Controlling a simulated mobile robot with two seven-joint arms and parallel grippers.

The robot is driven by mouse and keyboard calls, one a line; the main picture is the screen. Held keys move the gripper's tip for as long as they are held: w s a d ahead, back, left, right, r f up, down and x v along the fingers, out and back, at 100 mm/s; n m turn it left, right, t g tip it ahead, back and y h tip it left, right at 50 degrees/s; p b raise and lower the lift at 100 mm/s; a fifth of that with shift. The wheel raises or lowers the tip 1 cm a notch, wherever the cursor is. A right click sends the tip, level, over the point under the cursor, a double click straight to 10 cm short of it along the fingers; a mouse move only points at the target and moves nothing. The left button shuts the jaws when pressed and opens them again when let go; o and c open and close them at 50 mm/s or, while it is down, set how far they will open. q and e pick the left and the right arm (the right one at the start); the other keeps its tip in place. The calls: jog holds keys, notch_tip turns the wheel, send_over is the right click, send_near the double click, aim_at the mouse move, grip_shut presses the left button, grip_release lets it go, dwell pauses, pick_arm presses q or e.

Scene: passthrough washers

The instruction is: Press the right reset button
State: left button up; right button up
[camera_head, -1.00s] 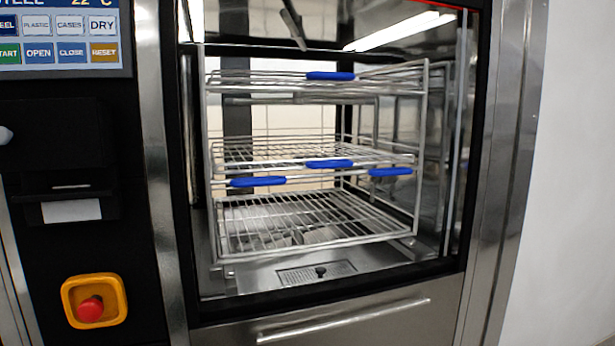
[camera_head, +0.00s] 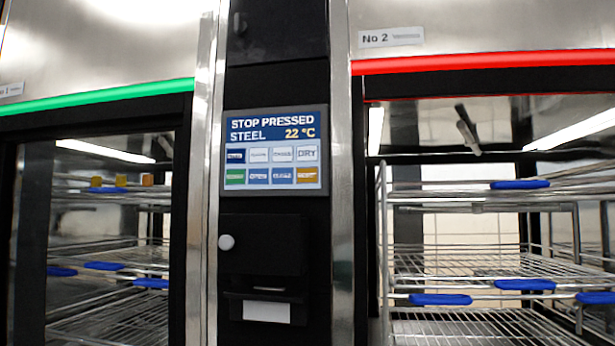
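The control panel screen (camera_head: 274,150) stands between two washers and reads "STOP PRESSED", "STEEL" and "22 °C". Its orange reset button (camera_head: 307,175) is at the right end of the lower row of buttons. To its left are blue buttons and a green one (camera_head: 235,177). A second screen is not in view. Neither of my grippers is in view.
The right washer, labelled No 2 (camera_head: 391,37), has a red light strip (camera_head: 480,62) and wire racks with blue clips behind glass. The left washer has a green light strip (camera_head: 100,96).

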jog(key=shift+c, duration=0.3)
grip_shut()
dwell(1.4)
